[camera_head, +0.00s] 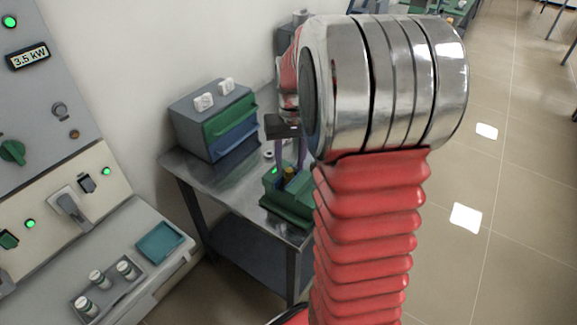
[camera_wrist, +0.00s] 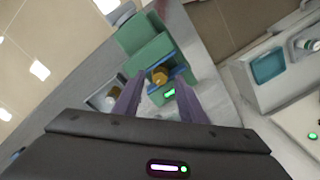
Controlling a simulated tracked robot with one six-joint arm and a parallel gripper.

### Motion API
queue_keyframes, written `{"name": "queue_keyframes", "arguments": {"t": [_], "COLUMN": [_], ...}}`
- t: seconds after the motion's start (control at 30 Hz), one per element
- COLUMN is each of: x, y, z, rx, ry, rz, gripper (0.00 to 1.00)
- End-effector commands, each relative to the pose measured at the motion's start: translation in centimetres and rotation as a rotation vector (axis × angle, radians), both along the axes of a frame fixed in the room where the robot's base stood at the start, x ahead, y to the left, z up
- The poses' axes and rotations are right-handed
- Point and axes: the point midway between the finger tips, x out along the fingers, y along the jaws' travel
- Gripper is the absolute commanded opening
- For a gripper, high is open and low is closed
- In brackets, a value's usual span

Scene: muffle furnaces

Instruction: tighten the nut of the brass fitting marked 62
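A brass fitting (camera_wrist: 160,76) sits in a green fixture (camera_wrist: 150,47) on the metal table. It also shows in the head view (camera_head: 289,171), small, in the same fixture (camera_head: 287,207). No number 62 is readable on it, and its nut cannot be made out separately. In the wrist view the fingertips lie either side of the fitting; in the head view my gripper (camera_head: 290,155) points down above the fixture. Whether a finger touches the fitting cannot be told.
A grey box with green and blue fronts (camera_head: 215,122) stands at the back of the metal table (camera_head: 190,170). A control panel (camera_head: 40,200) is at left, with a tray of jars (camera_head: 108,286) and a teal tray (camera_head: 160,242). Tiled floor (camera_head: 510,200) is clear at right.

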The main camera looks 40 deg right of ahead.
Motion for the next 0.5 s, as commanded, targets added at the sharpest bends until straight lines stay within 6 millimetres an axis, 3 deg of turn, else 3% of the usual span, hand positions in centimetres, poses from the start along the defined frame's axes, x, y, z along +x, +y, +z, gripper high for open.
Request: {"name": "queue_keyframes", "arguments": {"t": [0.2,0.5], "x": [0.0,0.0], "y": [0.0,0.0], "z": [-1.7,-1.8], "rx": [0.0,0.0], "ry": [0.0,0.0], "rz": [0.0,0.0], "gripper": [0.38,0.37]}}
